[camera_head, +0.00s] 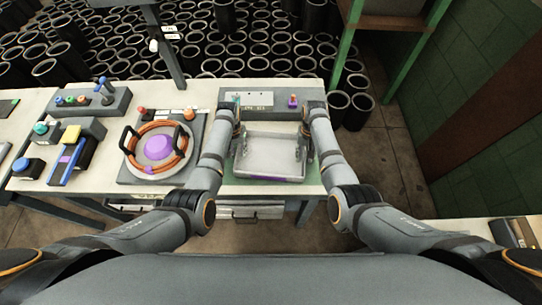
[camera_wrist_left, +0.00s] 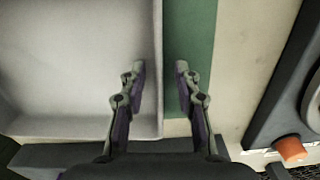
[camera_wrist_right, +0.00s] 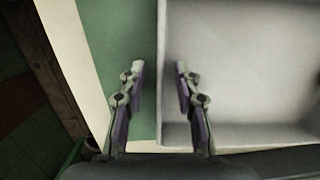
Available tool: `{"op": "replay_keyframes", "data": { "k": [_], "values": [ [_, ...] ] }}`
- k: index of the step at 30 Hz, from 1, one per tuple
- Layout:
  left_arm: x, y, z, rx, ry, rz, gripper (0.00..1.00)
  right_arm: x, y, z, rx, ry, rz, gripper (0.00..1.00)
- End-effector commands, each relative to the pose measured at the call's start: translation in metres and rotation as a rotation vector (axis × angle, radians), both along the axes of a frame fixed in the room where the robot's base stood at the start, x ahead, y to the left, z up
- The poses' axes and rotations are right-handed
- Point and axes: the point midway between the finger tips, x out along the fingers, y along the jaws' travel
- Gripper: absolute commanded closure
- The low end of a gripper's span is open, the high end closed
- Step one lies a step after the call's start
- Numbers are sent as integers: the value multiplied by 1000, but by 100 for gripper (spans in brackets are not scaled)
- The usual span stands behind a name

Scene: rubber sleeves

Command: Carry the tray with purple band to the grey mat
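The pale grey open tray (camera_head: 270,158) lies on a green mat (camera_head: 228,178) on the workbench, with a purple band on its near side. My left gripper (camera_head: 239,142) is at the tray's left wall; in the left wrist view its parted fingers (camera_wrist_left: 160,70) are on either side of that wall. My right gripper (camera_head: 303,144) is at the right wall; in the right wrist view its parted fingers (camera_wrist_right: 160,70) straddle that wall. Both are open, with gaps to the wall. The tray's inside looks empty. I cannot clearly pick out a bare grey mat.
Left of the tray, a round fixture with orange coils (camera_head: 158,148) stands on a dark grey plate. A grey console (camera_head: 258,98) stands behind the tray. Blocks and fixtures (camera_head: 72,150) crowd the bench farther left. The bench's right edge is close beside my right gripper.

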Motion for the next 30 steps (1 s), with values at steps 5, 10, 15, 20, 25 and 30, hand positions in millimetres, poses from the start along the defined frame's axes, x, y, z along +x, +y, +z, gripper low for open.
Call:
{"op": "replay_keyframes", "data": {
  "k": [5,10,15,20,25,30],
  "values": [
    [0,0,0,0,0,0,68,0,0,0,0,0,0,68],
    [0,0,0,0,0,0,90,0,0,0,0,0,0,90],
    [0,0,0,0,0,0,100,0,0,0,0,0,0,100],
    [0,0,0,0,0,0,100,0,0,0,0,0,0,100],
    [0,0,0,0,0,0,100,0,0,0,0,1,0,100],
    [0,0,5,0,-1,0,100,0,0,5,0,0,0,100]
  ]
}}
